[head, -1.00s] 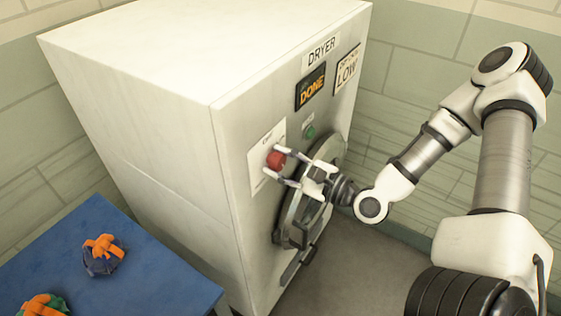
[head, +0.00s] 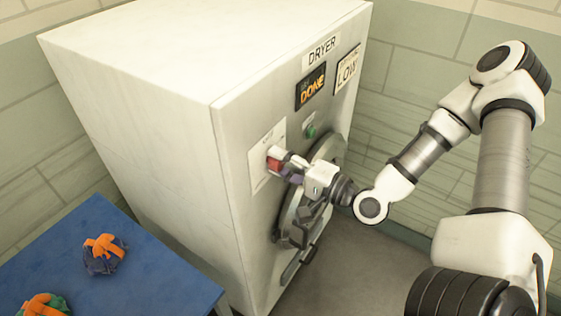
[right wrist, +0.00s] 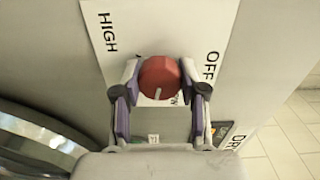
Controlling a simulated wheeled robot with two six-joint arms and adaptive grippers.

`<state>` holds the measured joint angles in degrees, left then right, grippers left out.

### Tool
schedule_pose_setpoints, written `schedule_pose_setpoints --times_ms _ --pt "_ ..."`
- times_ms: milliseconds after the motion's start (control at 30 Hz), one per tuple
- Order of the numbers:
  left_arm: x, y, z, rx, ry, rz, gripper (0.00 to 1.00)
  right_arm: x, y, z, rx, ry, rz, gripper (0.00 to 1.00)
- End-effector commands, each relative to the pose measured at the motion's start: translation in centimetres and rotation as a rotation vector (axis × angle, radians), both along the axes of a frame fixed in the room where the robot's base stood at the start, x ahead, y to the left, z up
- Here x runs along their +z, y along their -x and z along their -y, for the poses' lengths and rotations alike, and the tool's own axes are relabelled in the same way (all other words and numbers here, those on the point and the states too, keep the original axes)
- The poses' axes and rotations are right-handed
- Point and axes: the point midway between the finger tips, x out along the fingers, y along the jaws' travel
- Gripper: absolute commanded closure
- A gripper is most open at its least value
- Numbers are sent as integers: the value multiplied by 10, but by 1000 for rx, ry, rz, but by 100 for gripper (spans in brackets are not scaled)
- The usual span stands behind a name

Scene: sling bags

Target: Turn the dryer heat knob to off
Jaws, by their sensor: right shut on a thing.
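The dryer (head: 235,130) is a tall white cabinet in the head view. Its red heat knob (head: 273,164) sits on a white label plate on the front. In the right wrist view the knob (right wrist: 158,72) has a white mark pointing down the picture, towards a partly hidden word. The label (right wrist: 110,38) reads HIGH at the left and OFF at the right. My right gripper (right wrist: 160,78) is shut on the knob, one finger on each side. It also shows in the head view (head: 279,161). My left gripper is not in view.
The dryer's round door (head: 290,216) is below the knob, close to my right gripper. A green button (head: 310,132) and a display reading DONE (head: 311,88) are above. A blue table (head: 150,270) with tied bags (head: 103,256) stands at lower left.

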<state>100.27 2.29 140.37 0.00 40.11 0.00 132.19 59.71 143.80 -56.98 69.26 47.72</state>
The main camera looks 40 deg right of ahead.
Motion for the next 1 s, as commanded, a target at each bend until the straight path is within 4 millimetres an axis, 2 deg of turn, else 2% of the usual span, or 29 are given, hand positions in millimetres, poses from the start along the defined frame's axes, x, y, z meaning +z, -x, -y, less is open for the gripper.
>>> schedule_pose_setpoints --times_ms 1000 --pt "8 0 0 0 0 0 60 -1 0 1 0 890 367 93"
